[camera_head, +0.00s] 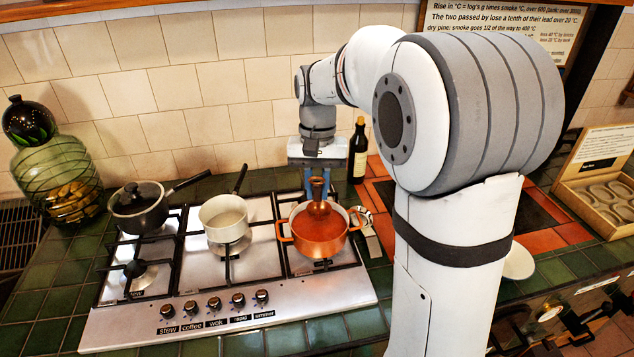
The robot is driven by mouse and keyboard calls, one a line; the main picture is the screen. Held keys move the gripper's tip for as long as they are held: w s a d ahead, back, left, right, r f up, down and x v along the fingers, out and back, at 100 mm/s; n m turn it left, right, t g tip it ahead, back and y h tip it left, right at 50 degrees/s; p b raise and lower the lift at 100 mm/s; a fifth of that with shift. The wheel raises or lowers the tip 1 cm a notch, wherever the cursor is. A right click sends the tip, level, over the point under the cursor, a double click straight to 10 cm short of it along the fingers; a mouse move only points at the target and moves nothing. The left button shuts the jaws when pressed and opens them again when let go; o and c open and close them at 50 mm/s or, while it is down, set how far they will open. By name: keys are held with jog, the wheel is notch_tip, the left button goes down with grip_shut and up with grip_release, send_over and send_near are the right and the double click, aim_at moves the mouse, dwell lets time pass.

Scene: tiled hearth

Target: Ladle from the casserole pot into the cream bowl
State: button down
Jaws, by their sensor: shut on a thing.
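The orange casserole pot (296,238) stands on the right burner of the hob, with orange-red contents inside it. My gripper (318,172) is above the pot, pointing down, and shut on the brown ladle (318,190). The ladle is roughly upright, with its lower part at the pot's opening. I cannot tell how deep it sits in the contents. A cream rounded dish, apparently the cream bowl (520,263), stands on the counter at the right. My arm hides much of it, and its inside is hard to see.
A cream saucepan (223,212) and a dark lidded pan (138,210) stand on the hob (228,317) left of the pot. A dark bottle (357,155) stands behind. A large glass jar (58,182) is at far left. A wooden display box (598,190) is at far right.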

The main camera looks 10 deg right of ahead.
aim_at(318, 199)
jog(key=shift+f+b, duration=1.75)
jog(key=shift+f, duration=1.5)
jog(key=shift+r+p, duration=4.8)
jog(key=shift+r, duration=1.1)
jog(key=shift+f, duration=0.1)
